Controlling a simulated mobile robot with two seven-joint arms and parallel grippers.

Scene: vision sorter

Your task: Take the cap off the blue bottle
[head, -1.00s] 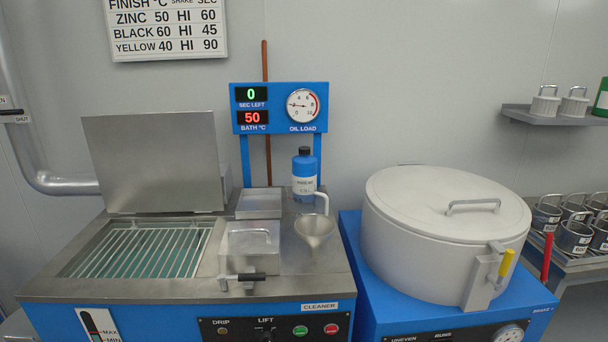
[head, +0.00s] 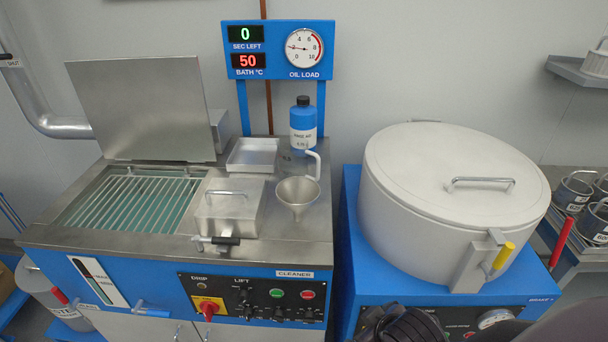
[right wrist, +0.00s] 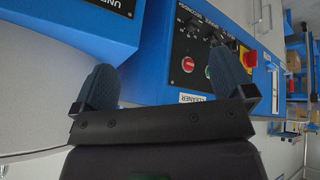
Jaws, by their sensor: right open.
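The blue bottle (head: 303,128) with a white label stands upright at the back right of the cleaner bench top, in the head view. Its black cap (head: 303,101) is on it. In the right wrist view my right gripper (right wrist: 165,85) is open, its two dark fingers apart with nothing between them. It faces the blue front of the cleaner and its control panel. In the head view a dark part of my right arm shows at the bottom edge, well below and in front of the bottle. My left gripper is not in view.
A metal funnel (head: 298,195) with a pale handle stands in front of the bottle. A shallow tray (head: 252,155) lies left of it, and a lidded metal box (head: 229,208) is nearer. A large lidded drum (head: 440,175) stands right. The blue display post (head: 278,50) rises behind.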

